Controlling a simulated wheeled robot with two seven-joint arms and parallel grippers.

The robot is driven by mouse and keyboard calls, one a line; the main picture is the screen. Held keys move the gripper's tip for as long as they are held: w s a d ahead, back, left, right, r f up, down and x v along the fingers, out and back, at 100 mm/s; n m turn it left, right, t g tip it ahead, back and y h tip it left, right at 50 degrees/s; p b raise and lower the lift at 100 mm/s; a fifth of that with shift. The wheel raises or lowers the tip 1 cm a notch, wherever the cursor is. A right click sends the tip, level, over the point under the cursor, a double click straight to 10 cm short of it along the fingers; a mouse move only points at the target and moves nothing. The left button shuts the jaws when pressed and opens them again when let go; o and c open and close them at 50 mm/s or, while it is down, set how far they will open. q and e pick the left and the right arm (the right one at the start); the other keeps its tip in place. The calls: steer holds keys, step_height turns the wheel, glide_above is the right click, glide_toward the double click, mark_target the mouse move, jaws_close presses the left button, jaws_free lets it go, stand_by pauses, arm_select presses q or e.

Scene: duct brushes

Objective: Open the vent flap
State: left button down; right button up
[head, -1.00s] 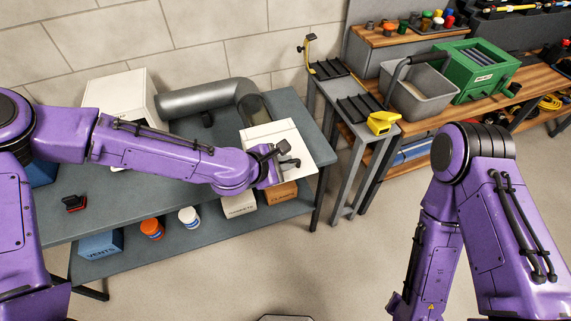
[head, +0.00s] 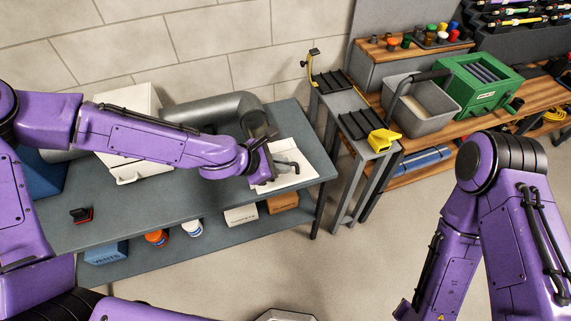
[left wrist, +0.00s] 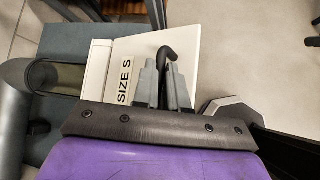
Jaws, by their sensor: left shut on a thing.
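The white vent flap (head: 302,153) is at the right end of the near table, by the open end of the bent grey duct. In the left wrist view the white panel (left wrist: 190,45) carries a "SIZE S" label and a dark hooked handle (left wrist: 167,54). My left gripper (head: 276,167) is shut on that handle; its grey fingers (left wrist: 164,84) stand on both sides of it. The gripper hides part of the flap and its hinge edge. My right arm shows at the lower right, but its gripper is out of view.
The grey duct (head: 215,108) runs behind my left arm to a white box (head: 135,102). A red and black item (head: 81,215) lies on the table. A narrow stand (head: 352,118) with a yellow tool (head: 384,142) is just right of the table. Floor in front is clear.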

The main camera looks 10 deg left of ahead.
arm_select(q)
steer(key=shift+w+a+f, duration=0.25)
steer(key=shift+a, duration=0.05)
arm_select(e)
steer(key=shift+f, duration=0.1)
arm_select(q)
steer(key=c, duration=1.3)
jaws_free()
steer(key=shift+o, duration=0.7)
steer(key=shift+w+a+f, duration=0.2)
steer(key=shift+w, duration=0.25)
steer(key=shift+s+d+r, duration=0.15)
steer(key=shift+s+d, duration=0.1)
steer(key=shift+d, duration=0.05)
steer(key=v, duration=1)
steer(key=shift+a+r, duration=0.15)
steer(key=shift+r, duration=0.05)
arm_select(e)
steer(key=shift+w+a, duration=0.15)
steer(key=shift+w, duration=0.2)
arm_select(q)
steer(key=shift+s, duration=0.15)
